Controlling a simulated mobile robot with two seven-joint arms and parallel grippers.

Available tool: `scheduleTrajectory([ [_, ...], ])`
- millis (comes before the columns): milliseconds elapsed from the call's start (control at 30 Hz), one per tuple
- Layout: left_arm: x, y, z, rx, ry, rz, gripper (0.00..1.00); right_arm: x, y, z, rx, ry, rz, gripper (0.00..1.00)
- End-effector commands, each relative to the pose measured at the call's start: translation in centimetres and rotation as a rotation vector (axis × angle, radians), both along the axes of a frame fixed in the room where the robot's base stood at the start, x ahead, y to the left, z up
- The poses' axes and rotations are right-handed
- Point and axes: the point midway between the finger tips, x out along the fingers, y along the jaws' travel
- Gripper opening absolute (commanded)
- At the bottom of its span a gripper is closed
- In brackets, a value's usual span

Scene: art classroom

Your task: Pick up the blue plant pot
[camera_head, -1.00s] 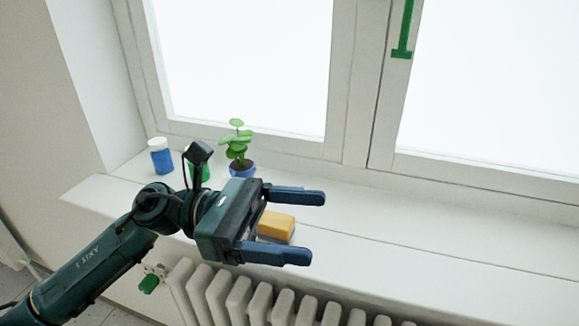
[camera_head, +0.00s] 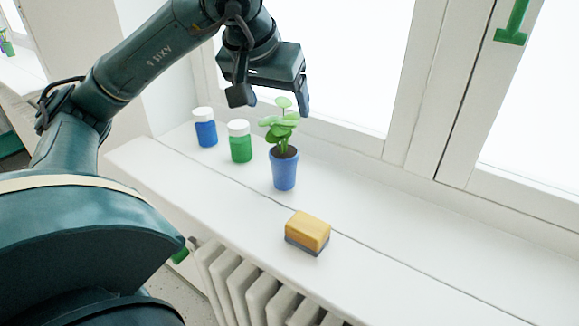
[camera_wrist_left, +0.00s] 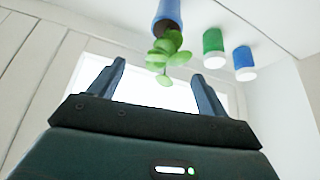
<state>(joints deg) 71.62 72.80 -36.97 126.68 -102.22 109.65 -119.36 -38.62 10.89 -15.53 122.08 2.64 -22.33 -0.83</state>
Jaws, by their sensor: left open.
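The blue plant pot (camera_head: 284,171) stands upright on the white windowsill, with a green leafy plant (camera_head: 283,128) growing from dark soil. My left gripper (camera_head: 300,98) is above and just behind the plant, with one finger clearly showing in the head view. In the left wrist view, the fingers (camera_wrist_left: 158,70) are apart with nothing between them. The pot (camera_wrist_left: 168,12) appears upside down at the top edge there, its leaves hanging toward the gap between the fingers. My right gripper is not in view.
A green jar (camera_head: 240,147) and a blue jar (camera_head: 205,132), both white-lidded, stand left of the pot. A yellow sponge (camera_head: 308,230) with a grey base lies in front of it. The windowsill (camera_head: 420,250) is clear to the right. A radiator (camera_head: 245,285) is below.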

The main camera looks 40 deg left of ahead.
Motion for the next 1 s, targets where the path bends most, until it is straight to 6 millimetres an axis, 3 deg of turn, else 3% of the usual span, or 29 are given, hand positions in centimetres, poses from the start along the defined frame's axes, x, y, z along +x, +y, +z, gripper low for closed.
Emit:
scheduleTrajectory([
  [100, 1.0, 0.4, -1.9, -0.001, 0.004, 0.003, 0.77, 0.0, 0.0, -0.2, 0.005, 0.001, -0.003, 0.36],
  [367, 2.0, 0.8, -3.6, -0.002, 0.0, 0.0, 0.77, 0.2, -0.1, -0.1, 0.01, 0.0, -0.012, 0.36],
  [700, 4.0, 2.1, -7.4, -0.003, 0.001, 0.0, 0.77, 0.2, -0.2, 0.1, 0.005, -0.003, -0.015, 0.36],
  [1000, 4.2, 2.1, -7.6, -0.003, -0.001, -0.001, 0.76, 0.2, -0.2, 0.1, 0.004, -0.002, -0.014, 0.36],
])
